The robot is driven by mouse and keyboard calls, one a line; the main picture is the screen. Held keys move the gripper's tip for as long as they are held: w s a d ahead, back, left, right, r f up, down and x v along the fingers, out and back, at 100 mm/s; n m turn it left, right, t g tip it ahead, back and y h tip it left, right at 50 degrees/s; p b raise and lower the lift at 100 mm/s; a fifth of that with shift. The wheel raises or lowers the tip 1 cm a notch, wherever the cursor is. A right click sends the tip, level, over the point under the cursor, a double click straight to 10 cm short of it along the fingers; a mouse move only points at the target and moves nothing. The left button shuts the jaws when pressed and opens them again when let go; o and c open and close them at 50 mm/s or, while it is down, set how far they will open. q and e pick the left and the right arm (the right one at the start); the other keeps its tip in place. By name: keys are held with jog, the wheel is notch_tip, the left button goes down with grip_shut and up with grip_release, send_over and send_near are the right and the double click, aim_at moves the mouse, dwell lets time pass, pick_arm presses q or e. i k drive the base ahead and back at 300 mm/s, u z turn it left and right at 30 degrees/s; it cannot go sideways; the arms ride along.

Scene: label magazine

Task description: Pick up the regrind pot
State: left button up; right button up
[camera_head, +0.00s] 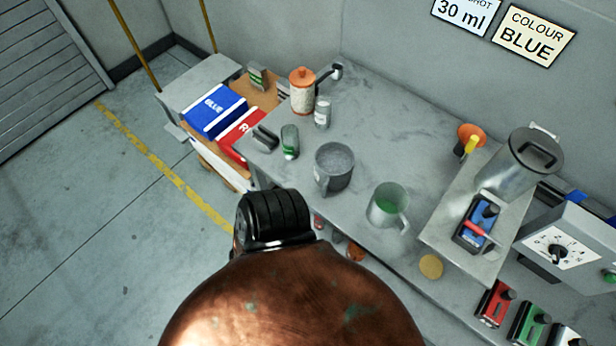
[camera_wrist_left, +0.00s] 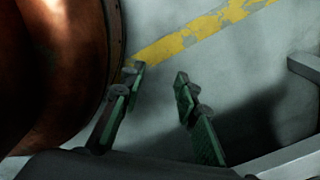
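Two handled pots stand on the grey bench in the head view. One is a dark grey pot (camera_head: 334,180) filled with grey granules. The other is a paler grey jug (camera_head: 387,212) with green contents. No label shows which is the regrind pot. My left gripper (camera_wrist_left: 159,84) shows in the left wrist view with its two green-padded fingers apart and nothing between them. Below it are the floor and a yellow line, so it is away from both pots. My right gripper is in neither view.
The bench (camera_head: 400,140) also holds an orange-lidded jar (camera_head: 302,92), small bottles, a scoop and an orange funnel (camera_head: 470,136). A raised platform with a lidded metal vessel (camera_head: 512,168) stands right. Blue (camera_head: 214,110) and red boxes sit left. My copper-coloured arm covers the bench's front edge.

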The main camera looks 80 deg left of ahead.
aim_at(334, 163)
jog(key=k, duration=1)
jog(key=u, duration=2.3)
